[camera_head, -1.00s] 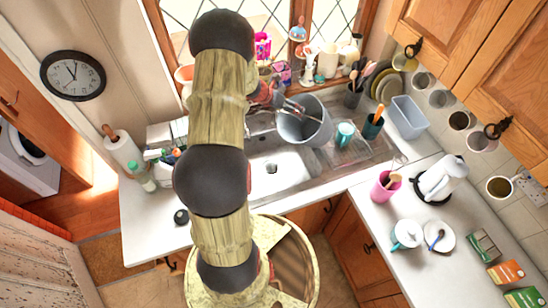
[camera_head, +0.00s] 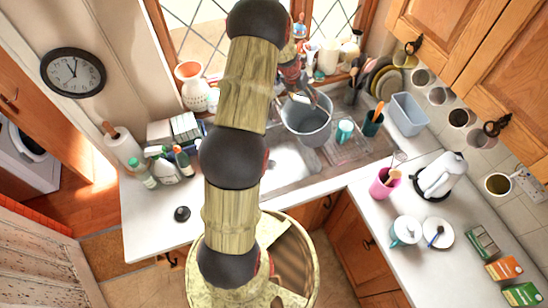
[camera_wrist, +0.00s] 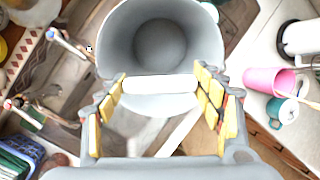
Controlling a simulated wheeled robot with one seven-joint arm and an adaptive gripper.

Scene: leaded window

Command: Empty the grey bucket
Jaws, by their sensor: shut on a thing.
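The grey bucket (camera_head: 308,128) is over the sink and drainer area in the head view, its mouth facing up and slightly tilted. My gripper (camera_head: 303,98) is at its rim on the window side. In the wrist view the bucket (camera_wrist: 205,40) fills the top middle, and I look into its smooth grey inside and round darker bottom, where I see no contents. My gripper (camera_wrist: 160,85) has its yellow-padded fingers on both sides of a pale bar at the near rim, shut on the bucket there. I cannot tell whether the bucket touches the sink.
The sink basin (camera_head: 288,165) is below left. A teal cup (camera_head: 345,130) stands close right of the bucket, with a utensil pot (camera_head: 373,122) and a grey-blue tub (camera_head: 408,115) beyond. Bottles (camera_head: 165,170) stand left. The left front counter (camera_head: 150,222) is mostly clear.

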